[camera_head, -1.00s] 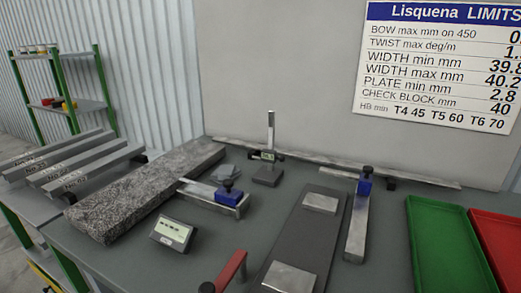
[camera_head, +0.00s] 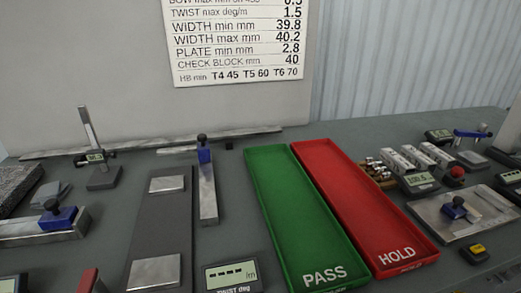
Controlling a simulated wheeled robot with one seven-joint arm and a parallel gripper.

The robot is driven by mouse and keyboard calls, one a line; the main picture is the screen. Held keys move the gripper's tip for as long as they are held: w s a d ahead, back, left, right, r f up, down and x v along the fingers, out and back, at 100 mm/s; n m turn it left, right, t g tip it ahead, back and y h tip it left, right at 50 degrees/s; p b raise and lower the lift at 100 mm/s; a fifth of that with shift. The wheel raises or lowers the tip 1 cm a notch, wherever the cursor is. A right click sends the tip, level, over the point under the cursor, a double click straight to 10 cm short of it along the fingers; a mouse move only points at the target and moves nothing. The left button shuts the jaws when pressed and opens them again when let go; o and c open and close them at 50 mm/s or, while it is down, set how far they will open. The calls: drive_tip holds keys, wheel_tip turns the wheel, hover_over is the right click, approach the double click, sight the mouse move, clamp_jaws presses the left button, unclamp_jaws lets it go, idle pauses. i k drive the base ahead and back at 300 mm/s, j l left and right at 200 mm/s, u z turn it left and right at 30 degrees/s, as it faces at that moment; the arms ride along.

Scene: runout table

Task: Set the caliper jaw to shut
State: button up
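I cannot tell for sure which fixture is the caliper. A metal plate (camera_head: 437,222) on the right carries a blue slide with a dark knob (camera_head: 457,208); small displays sit around it. A metal bar with a blue block and dark knob (camera_head: 57,216) lies at the left. Another bar with a blue block (camera_head: 204,155) stands left of the green tray. Jaw openings are too small to judge. My gripper is not in view.
The green PASS tray (camera_head: 251,163) and red HOLD tray (camera_head: 437,247) fill the middle. A height gauge (camera_head: 104,179) stands at the left, a dark slab (camera_head: 161,219) beside it. A twist display (camera_head: 232,275) is at the front. Table space behind the trays (camera_head: 370,130) is clear.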

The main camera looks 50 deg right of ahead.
sight(456, 207)
drive_tip(key=j+z, duration=0.1)
drive_tip(key=z, duration=1.6)
drive_tip(key=k+l, duration=0.05)
drive_tip(key=l, duration=0.05)
